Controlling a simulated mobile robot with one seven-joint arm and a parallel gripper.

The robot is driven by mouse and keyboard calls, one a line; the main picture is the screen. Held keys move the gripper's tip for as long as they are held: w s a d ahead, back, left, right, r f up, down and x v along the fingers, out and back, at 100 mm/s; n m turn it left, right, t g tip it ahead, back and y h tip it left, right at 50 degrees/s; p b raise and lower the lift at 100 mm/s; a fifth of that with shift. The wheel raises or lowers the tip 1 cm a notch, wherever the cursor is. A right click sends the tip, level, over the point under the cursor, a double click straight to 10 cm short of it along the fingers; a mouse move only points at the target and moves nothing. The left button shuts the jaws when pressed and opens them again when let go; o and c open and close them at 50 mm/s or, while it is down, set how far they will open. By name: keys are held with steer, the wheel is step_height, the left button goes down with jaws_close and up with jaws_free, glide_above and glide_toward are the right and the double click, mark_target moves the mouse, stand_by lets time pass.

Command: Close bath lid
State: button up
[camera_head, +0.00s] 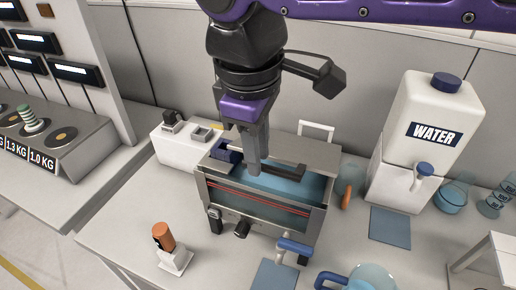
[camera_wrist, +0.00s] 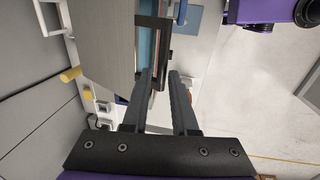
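The bath (camera_head: 258,210) is a metal box with blue water (camera_head: 285,185) showing through its partly open top. Its grey lid (camera_head: 310,152) lies flat over the back part of the top and also shows in the wrist view (camera_wrist: 100,35). A dark bar handle (camera_head: 285,169) runs along the lid's front edge; it also shows in the wrist view (camera_wrist: 165,45). My gripper (camera_head: 255,170) points down at the left part of the handle. In the wrist view my gripper's fingers (camera_wrist: 162,78) are apart, with the handle's near end seemingly between them. I cannot tell whether they touch it.
A white water tank (camera_head: 425,130) stands to the right, with glassware beside it. An orange-topped item (camera_head: 164,238) stands front left of the bath. A blue-handled tap (camera_head: 294,247) is close to the bath's front. A white box (camera_head: 185,142) stands behind left.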

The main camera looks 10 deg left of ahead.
jaws_close()
stand_by(1.1)
